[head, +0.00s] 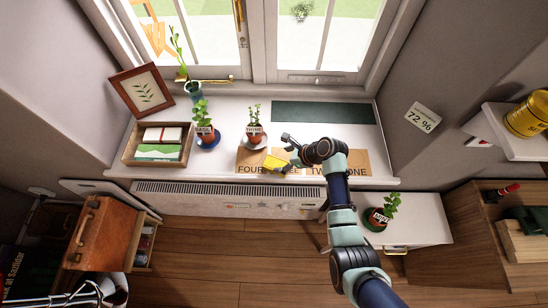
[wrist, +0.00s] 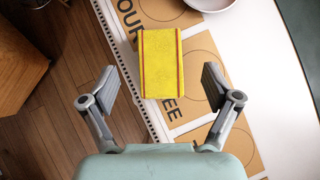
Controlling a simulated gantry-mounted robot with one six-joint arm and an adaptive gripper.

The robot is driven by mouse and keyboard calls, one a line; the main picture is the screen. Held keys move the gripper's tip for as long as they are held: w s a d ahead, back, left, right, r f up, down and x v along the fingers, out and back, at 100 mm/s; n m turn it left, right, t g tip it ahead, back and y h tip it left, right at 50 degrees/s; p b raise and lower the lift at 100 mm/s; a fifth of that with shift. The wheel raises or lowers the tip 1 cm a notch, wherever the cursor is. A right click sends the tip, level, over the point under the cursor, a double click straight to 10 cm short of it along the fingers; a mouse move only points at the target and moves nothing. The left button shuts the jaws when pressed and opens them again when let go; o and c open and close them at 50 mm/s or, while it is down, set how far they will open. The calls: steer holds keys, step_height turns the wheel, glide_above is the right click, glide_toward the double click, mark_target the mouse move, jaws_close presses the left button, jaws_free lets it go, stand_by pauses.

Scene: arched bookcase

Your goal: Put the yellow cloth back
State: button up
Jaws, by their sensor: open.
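The yellow cloth (head: 276,163) is a flat folded rectangle with red stripes along its edges. It lies on the brown lettered mat (head: 345,163) near the front edge of the window sill, covering some of the lettering. In the wrist view the cloth (wrist: 160,63) is ahead of and partly between my fingers. My gripper (wrist: 160,88) is open and empty, with one finger to each side of the cloth and apart from it. In the head view my gripper (head: 291,148) is just right of and behind the cloth. The exact height gap cannot be told.
A thyme pot (head: 255,134) stands behind the cloth, and a basil pot (head: 207,135) is farther left. A wooden box (head: 130,150) holds books. A dark green mat (head: 322,112) lies bare at the back. Another potted plant (head: 377,219) stands on the low white cabinet.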

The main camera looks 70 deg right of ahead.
steer(key=p+v, duration=0.1)
steer(key=v, duration=0.3)
steer(key=shift+r, duration=0.1)
steer(key=w+a+r+n+t, duration=0.1)
steer(key=w+a+r+n, duration=0.45)
steer(key=a+n, duration=0.25)
steer(key=w+a+r+n, duration=0.5)
steer(key=w+a+n, duration=0.15)
steer(key=a, duration=0.25)
steer(key=w+a+r+n+t, duration=0.1)
steer(key=w+a+r+n, duration=0.45)
steer(key=a+n, duration=0.3)
steer(key=s+a+r+n+t, duration=0.1)
steer(key=s+a+r+n, duration=0.1)
steer(key=a+r+n, duration=0.5)
steer(key=s+a+r+n+t, duration=0.25)
steer(key=a+r+n, duration=0.25)
steer(key=a+n, duration=0.3)
step_height(320, 180, up, 29)
steer(key=m+p, duration=0.1)
steer(key=p, duration=2.7)
steer(key=shift+a+m+g+p, duration=0.3)
steer(key=shift+a+g+p, duration=0.05)
steer(key=shift+p, duration=0.05)
